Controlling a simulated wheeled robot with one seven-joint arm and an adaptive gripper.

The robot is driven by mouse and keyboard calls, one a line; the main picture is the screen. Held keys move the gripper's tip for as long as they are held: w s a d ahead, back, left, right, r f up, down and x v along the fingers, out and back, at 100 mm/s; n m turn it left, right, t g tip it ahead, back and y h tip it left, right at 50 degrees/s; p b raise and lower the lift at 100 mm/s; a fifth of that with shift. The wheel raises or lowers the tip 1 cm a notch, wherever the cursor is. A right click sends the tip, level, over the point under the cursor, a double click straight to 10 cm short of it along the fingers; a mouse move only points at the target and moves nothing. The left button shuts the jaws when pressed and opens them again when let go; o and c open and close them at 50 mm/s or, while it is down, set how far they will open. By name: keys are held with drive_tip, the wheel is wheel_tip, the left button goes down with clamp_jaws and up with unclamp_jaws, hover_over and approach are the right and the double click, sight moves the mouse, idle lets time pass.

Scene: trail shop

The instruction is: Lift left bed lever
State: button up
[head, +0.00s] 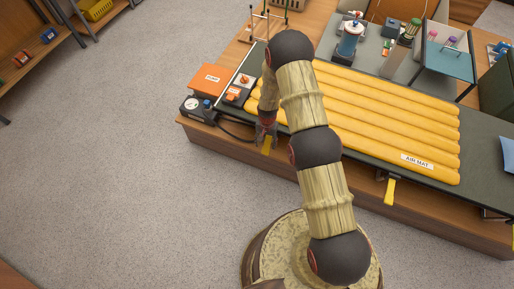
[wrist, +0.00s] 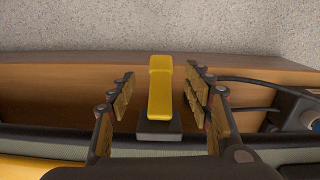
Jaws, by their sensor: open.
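The left bed lever is a yellow handle on a dark mount at the bed's front edge. It shows in the wrist view (wrist: 161,92), upright in the picture between the two fingers of my gripper (wrist: 160,88), with a visible gap on each side. My gripper is open and empty. In the head view my gripper (head: 267,132) is at the left part of the bed's front edge, and a bit of the yellow lever (head: 267,143) shows below it. My arm hides part of the bed there.
A second yellow lever (head: 390,190) hangs farther right on the bed's front edge. A yellow air mat (head: 400,125) lies on the bed. An orange box (head: 210,79) and a gauge (head: 192,105) with a dark hose are at the left end. The floor (head: 110,170) is clear.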

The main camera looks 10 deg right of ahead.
sight(266, 149)
drive_tip(key=shift+w+d+f+m, duration=0.1)
drive_tip(key=shift+w+f+m, duration=0.1)
drive_tip(key=shift+m, duration=0.2)
wheel_tip(266, 149, down, 8)
drive_tip(key=b, duration=0.3)
drive_tip(key=shift+r, duration=0.25)
drive_tip(key=shift+c, duration=0.4)
drive_tip(key=c, duration=1.1)
clamp_jaws()
